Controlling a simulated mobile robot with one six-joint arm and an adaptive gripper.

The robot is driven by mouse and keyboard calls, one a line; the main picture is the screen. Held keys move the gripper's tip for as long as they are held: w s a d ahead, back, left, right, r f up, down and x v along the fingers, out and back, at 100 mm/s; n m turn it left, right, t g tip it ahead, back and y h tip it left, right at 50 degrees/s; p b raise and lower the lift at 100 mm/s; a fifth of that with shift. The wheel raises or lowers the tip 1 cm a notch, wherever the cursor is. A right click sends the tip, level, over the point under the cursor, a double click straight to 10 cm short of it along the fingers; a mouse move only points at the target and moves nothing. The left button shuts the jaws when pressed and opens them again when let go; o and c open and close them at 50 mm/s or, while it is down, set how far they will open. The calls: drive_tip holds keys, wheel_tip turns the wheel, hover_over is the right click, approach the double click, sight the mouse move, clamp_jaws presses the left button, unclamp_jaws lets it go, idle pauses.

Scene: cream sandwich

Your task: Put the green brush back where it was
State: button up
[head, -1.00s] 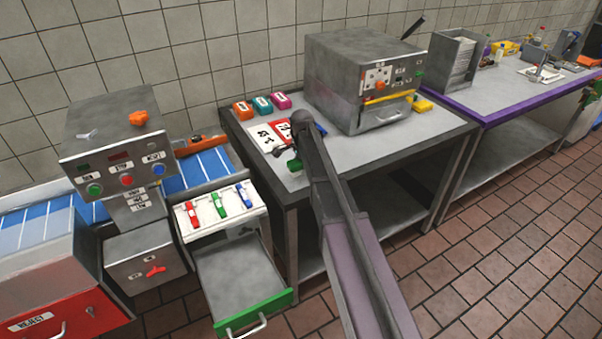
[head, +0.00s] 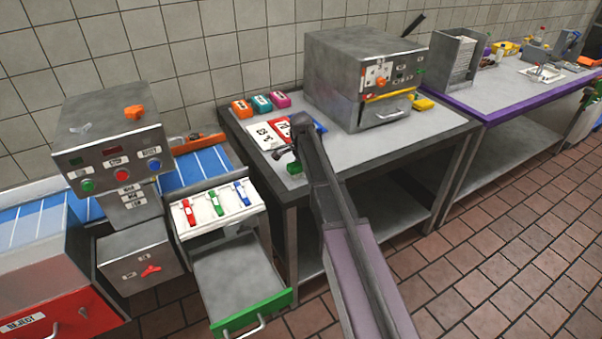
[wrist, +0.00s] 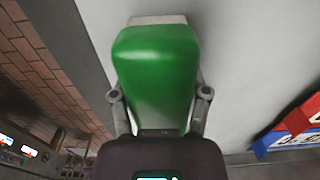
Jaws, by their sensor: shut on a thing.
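The green brush (wrist: 155,75) fills the middle of the wrist view, with a pale strip along its far end. My gripper (wrist: 160,97) is shut on it, one finger on each side. In the head view the brush (head: 294,168) shows as a small green patch at the front left of the steel table (head: 400,155), below my gripper (head: 284,153). My arm hides part of the area around it. I cannot tell whether the brush touches the tabletop.
White, red and blue cards (head: 264,136) lie behind my gripper. Orange, teal and pink blocks (head: 262,103) stand at the back edge. A grey machine (head: 345,75) stands at the right. An open drawer with a green front (head: 250,313) is below left.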

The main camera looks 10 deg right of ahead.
idle(0.3)
drive_tip(key=o, duration=1)
drive_tip(key=shift+f, duration=0.1)
wheel_tip(320, 180, up, 12)
drive_tip(key=p, duration=1.2)
idle(0.4)
drive_tip(key=shift+s+n, duration=2.4)
drive_tip(key=shift+s, duration=2.45)
drive_tip(key=shift+s+n, duration=2.4)
drive_tip(key=shift+s, duration=2.45)
drive_tip(key=shift+s+n, duration=2.4)
drive_tip(key=shift+s, duration=2.45)
